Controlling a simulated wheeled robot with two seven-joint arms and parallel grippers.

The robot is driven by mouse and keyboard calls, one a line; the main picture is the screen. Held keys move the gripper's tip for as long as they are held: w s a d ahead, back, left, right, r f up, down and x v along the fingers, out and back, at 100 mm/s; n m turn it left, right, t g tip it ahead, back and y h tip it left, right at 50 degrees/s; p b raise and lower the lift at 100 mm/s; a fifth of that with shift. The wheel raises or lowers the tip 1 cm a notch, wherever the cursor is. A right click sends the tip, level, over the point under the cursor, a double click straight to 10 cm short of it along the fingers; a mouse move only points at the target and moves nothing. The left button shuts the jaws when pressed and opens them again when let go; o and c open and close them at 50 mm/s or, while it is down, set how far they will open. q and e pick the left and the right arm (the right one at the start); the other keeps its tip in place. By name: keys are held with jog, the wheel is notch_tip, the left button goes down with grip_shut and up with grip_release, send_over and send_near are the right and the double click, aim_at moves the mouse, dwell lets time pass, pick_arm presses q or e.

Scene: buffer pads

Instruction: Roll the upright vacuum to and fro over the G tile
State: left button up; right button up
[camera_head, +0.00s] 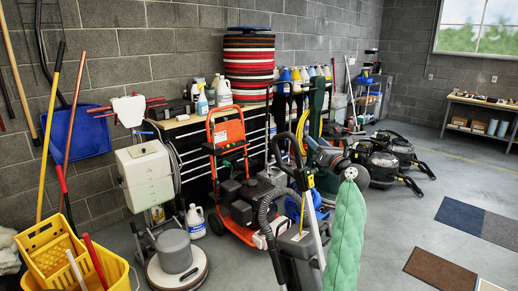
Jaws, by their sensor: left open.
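A quilted green bag (345,240) stands upright at the lower middle, in front of the other machines. It looks like the bag of an upright vacuum, but its base is cut off by the lower edge. Flat carpet tiles lie on the floor at the right: a dark blue tile (460,214), a grey tile (501,231) and a brown tile (440,270), with part of another at the lower right edge. I cannot make out a letter on any tile, so I cannot tell which is G. Neither of my grippers can be made out in this view.
A grey machine (300,245) with a black hose stands beside the bag. An orange-framed machine (230,160), a floor polisher (177,260), yellow bucket (50,250) and black floor machines (385,160) crowd the wall. A workbench (480,108) stands far right. Open floor lies between.

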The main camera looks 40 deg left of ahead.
aim_at(299, 152)
pick_arm(q)
jog(key=s+f+n+g, duration=0.1)
jog(key=a+f+n+g+h, duration=0.1)
jog(key=f+n, duration=0.1)
jog(key=s+f+n+g+h, duration=0.1)
jog(key=n, duration=0.1)
jog(key=shift+s+a+f+g, duration=0.3)
jog(key=shift+a+f, duration=0.05)
jog(key=shift+s+f+n, duration=0.1)
jog(key=shift+n, duration=0.2)
jog(key=shift+a, duration=0.5)
jog(key=p+x, duration=0.2)
jog(key=x, duration=0.4)
jog(key=shift+p, duration=0.4)
jog(key=shift+w+a, duration=0.3)
jog(key=shift+a, duration=0.15)
pick_arm(e)
notch_tip(299, 152, down, 13)
jog(key=s+g, duration=0.2)
jog(key=shift+s+d+h, duration=0.3)
jog(key=shift+s+d, duration=0.05)
jog(key=shift+d, duration=0.05)
jog(key=shift+f, duration=0.1)
pick_arm(q)
grip_shut()
